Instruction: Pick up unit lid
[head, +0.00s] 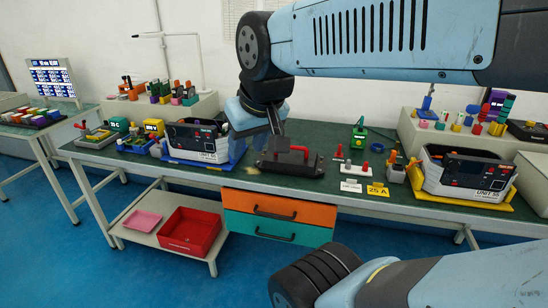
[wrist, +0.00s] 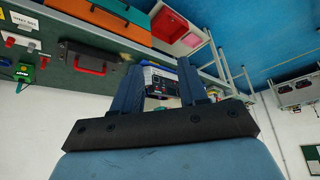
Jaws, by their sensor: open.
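The unit lid (head: 288,162) is a dark flat plate with a red handle on top. It lies on the green bench top near the middle in the head view. It also shows in the wrist view (wrist: 84,56), at the upper left. My gripper (head: 274,128) is open and empty, above and slightly left of the lid, apart from it. In the wrist view my two fingers (wrist: 158,78) stand apart, with a white and black unit visible in the distance between them. The lid is outside that gap. The fingertips are partly hidden in the head view.
One unit (head: 197,142) stands in a blue tray left of the lid. Another unit (head: 466,172) stands in a yellow tray at right. A yellow label (head: 377,190) and small red-handled parts lie right of the lid. Orange and green drawers (head: 278,207) are below the bench.

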